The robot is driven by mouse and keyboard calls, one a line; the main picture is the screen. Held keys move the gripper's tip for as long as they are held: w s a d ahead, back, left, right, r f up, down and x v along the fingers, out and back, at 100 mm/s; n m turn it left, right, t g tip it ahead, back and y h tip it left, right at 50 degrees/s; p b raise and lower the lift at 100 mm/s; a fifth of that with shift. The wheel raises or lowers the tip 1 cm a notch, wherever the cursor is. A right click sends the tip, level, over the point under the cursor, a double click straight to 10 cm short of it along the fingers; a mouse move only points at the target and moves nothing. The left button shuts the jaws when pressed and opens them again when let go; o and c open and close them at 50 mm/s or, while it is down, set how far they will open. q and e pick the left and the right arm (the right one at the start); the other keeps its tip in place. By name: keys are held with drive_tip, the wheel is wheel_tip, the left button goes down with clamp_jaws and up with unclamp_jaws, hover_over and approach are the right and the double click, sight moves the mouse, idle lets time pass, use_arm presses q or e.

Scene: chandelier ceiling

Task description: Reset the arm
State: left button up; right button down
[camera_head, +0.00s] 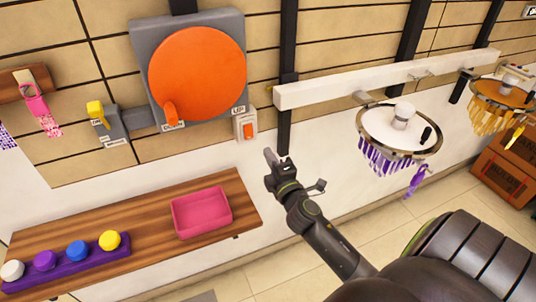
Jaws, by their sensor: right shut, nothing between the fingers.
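My right arm comes in from the lower right of the head view. Its gripper (271,157) points up and toward the wall, shut and empty. It shows in front of the white lower wall, just below an orange rocker switch (249,130) in the picture and apart from it as far as I can see. My left arm and gripper are not in view.
A wooden shelf (150,205) holds a pink tray (202,212) and a purple strip (75,268) with coloured knobs. A large orange disc (197,74) is on the wall. A chandelier (399,138) hangs from a white rail (385,80) at right. Floor is clear below.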

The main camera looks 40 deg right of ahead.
idle(0.4)
drive_tip(key=s+d+f+m+g, duration=0.1)
drive_tip(key=s+f+m+g, duration=0.25)
drive_tip(key=f, duration=0.85)
drive_tip(key=s+f+m+g+y, duration=0.1)
drive_tip(key=s+f+m+g, duration=0.3)
drive_tip(key=f, duration=0.7)
drive_tip(key=s+d+f+g, duration=0.15)
drive_tip(key=s+f, duration=0.35)
drive_tip(key=f, duration=0.7)
drive_tip(key=s+a+f+m+g, duration=0.2)
drive_tip(key=s+f, duration=0.4)
drive_tip(key=s, duration=0.4)
drive_tip(key=s+a+f+m+g+y, duration=0.1)
drive_tip(key=s+a+f+m+g, duration=0.2)
drive_tip(key=s+f, duration=0.4)
drive_tip(key=s+a+f+m+g+y, duration=0.1)
drive_tip(key=s+a+f+m+g, duration=0.2)
drive_tip(key=s, duration=1.2)
wheel_tip(320, 180, down, 3)
drive_tip(key=shift+s+a+f+g, duration=0.2)
drive_tip(key=shift+a+g, duration=0.05)
drive_tip(key=shift+g, duration=0.15)
drive_tip(key=shift+m, duration=0.25)
